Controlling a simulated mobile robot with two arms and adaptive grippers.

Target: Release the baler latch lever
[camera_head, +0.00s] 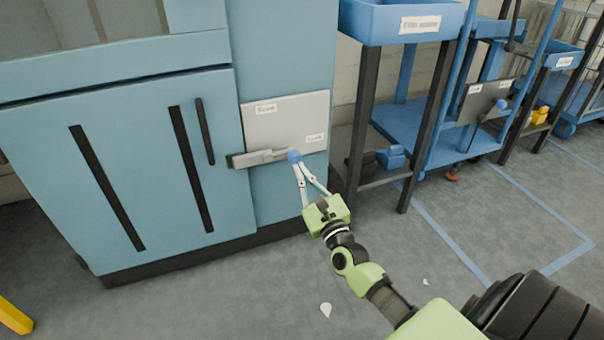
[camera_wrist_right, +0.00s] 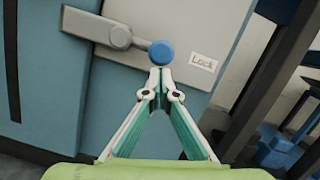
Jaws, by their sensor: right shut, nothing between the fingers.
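The latch lever (camera_head: 262,158) is a grey bar lying roughly level across the lower part of a light grey plate on the blue baler (camera_head: 215,235). Its round blue knob (camera_head: 295,155) is at the right end. In the wrist view the lever (camera_wrist_right: 96,29) runs from upper left to the knob (camera_wrist_right: 161,53), beside a label reading "Lock" (camera_wrist_right: 203,62). My right gripper (camera_head: 299,165) is shut and empty, its tips just below the knob in both views (camera_wrist_right: 160,73). I cannot tell whether they touch it. My left gripper is not in view.
A second label (camera_head: 266,108) sits higher on the plate, too small to read surely. A blue-topped stand (camera_head: 402,22) with dark legs is close right of the baler. Blue trolleys stand farther right. Open grey floor lies in front, with small white scraps (camera_head: 326,310).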

